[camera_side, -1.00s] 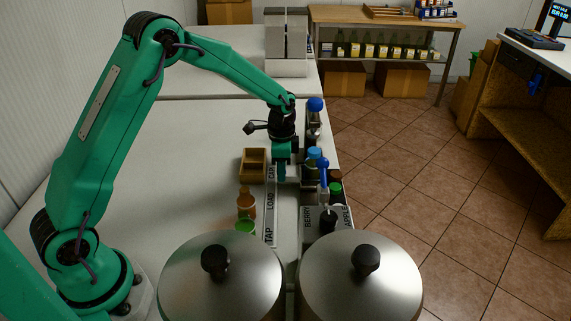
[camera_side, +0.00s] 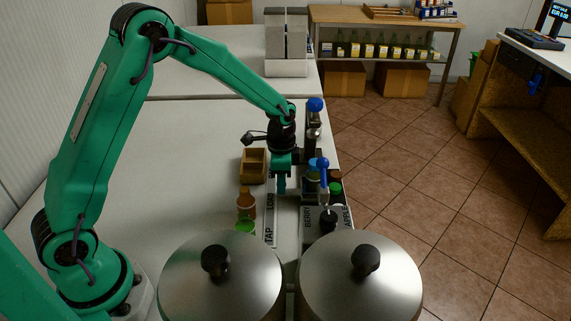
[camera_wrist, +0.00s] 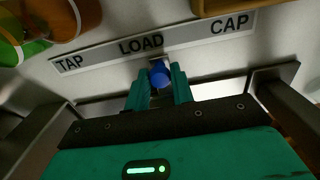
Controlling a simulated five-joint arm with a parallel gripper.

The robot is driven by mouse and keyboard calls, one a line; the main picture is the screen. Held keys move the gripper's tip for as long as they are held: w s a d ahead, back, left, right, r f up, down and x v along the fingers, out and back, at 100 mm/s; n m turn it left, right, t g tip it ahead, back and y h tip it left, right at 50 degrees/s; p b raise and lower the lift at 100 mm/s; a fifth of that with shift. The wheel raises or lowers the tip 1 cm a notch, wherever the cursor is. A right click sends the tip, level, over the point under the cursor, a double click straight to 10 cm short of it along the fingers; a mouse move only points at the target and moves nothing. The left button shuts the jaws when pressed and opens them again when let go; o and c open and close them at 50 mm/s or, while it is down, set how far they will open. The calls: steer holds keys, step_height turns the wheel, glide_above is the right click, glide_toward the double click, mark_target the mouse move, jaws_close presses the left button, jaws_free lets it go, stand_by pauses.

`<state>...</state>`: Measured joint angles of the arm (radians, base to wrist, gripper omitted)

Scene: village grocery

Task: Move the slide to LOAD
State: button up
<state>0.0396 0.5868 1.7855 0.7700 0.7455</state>
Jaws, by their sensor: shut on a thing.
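The slide shows in the wrist view as a blue knob (camera_wrist: 159,76) on a small mount against a label strip (camera_wrist: 185,41) reading TAP, LOAD, CAP. My gripper (camera_wrist: 160,68) is shut on this knob, one finger on each side. The knob stands below the right end of the word LOAD, a little to its CAP side. In the side view my gripper (camera_side: 281,188) points down beside the strip (camera_side: 270,225). LOAD and TAP are readable there, CAP is hidden, and the knob is hidden by the fingers.
A wooden box (camera_side: 253,166) and an orange-brown jar (camera_side: 245,205) with a green lid in front stand left of the strip. A blue-handled tap (camera_side: 322,170) stands right, behind the BERRY and APPLE plate. Two steel lids (camera_side: 220,290) fill the front. The left counter is clear.

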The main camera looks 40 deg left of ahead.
steer(key=shift+s+d, duration=0.6)
steer(key=shift+d, duration=0.1)
steer(key=o, duration=0.8)
steer(key=shift+c, duration=0.2)
steer(key=shift+r, duration=0.1)
step_height(320, 180, up, 7)
steer(key=shift+s, duration=0.1)
stand_by(0.4)
